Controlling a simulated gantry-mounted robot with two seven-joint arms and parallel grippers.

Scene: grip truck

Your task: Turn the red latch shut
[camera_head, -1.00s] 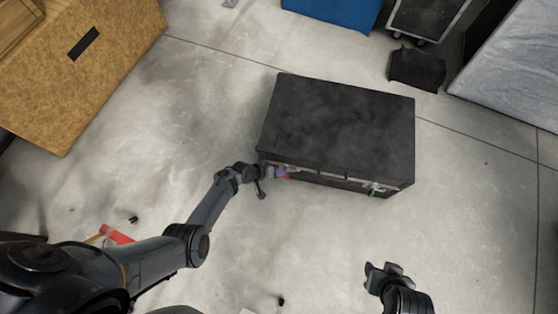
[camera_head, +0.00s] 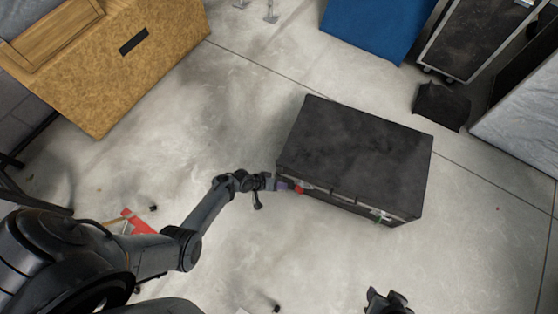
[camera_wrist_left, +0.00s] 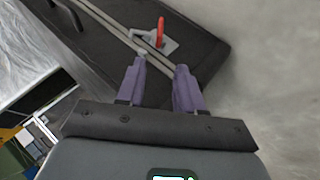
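A black case (camera_head: 355,150) stands on the floor, with latches along its front side. The red latch (camera_head: 299,190) is near the case's left front corner. In the left wrist view the red latch (camera_wrist_left: 160,32) is a red lever on a metal plate, sticking out just beyond my fingertips. My left gripper (camera_head: 282,185) is at that corner, beside the latch. In the left wrist view its two purple fingers (camera_wrist_left: 160,75) are apart with nothing between them. My right gripper (camera_head: 388,298) is at the bottom edge, away from the case.
A tan wooden box (camera_head: 110,70) stands at the upper left. A blue box (camera_head: 375,28), a wheeled dark case (camera_head: 470,40) and a small black item (camera_head: 440,105) are at the back right. The floor in front of the case is mostly clear.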

